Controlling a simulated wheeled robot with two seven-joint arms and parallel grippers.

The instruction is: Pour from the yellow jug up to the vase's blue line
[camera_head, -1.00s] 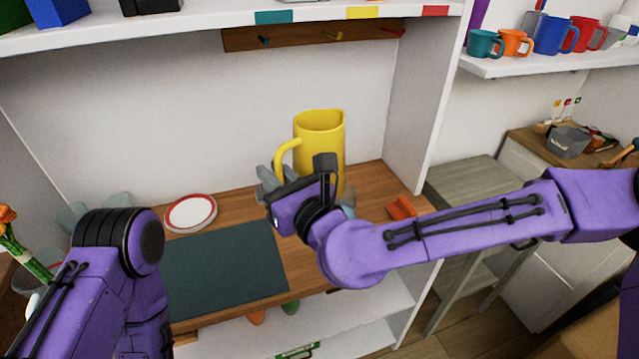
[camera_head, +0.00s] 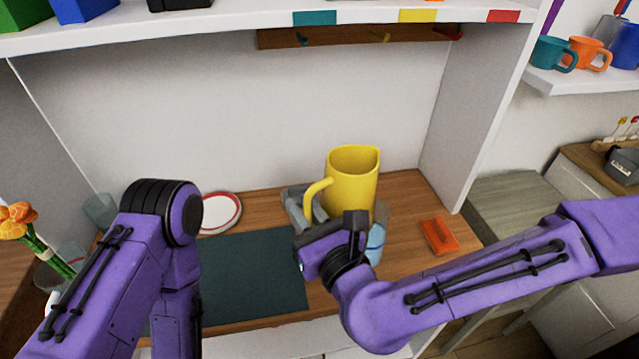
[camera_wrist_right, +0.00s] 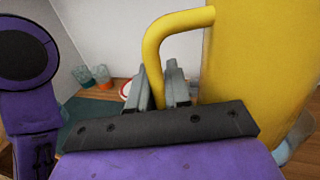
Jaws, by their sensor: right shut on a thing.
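The yellow jug (camera_head: 352,180) looks upright over the wooden worktop, its handle toward the left of the picture. My right gripper (camera_head: 305,212) is shut on the jug's handle. In the right wrist view the handle (camera_wrist_right: 155,62) runs down between the grey fingers (camera_wrist_right: 158,88), beside the jug's body (camera_wrist_right: 250,70). A clear, bluish vessel with a blue line (camera_head: 377,240), apparently the vase, stands just right of my right wrist, partly hidden by it and the jug. I cannot tell its liquid level or whether the jug touches the worktop. My left gripper is out of view.
A dark mat (camera_head: 250,275) and a white plate with a red rim (camera_head: 220,212) lie left of the jug. An orange item (camera_head: 438,236) lies to its right. Orange flowers (camera_head: 18,220) stand at the far left. A shelf (camera_head: 230,22) overhangs; a side panel (camera_head: 470,110) bounds the right.

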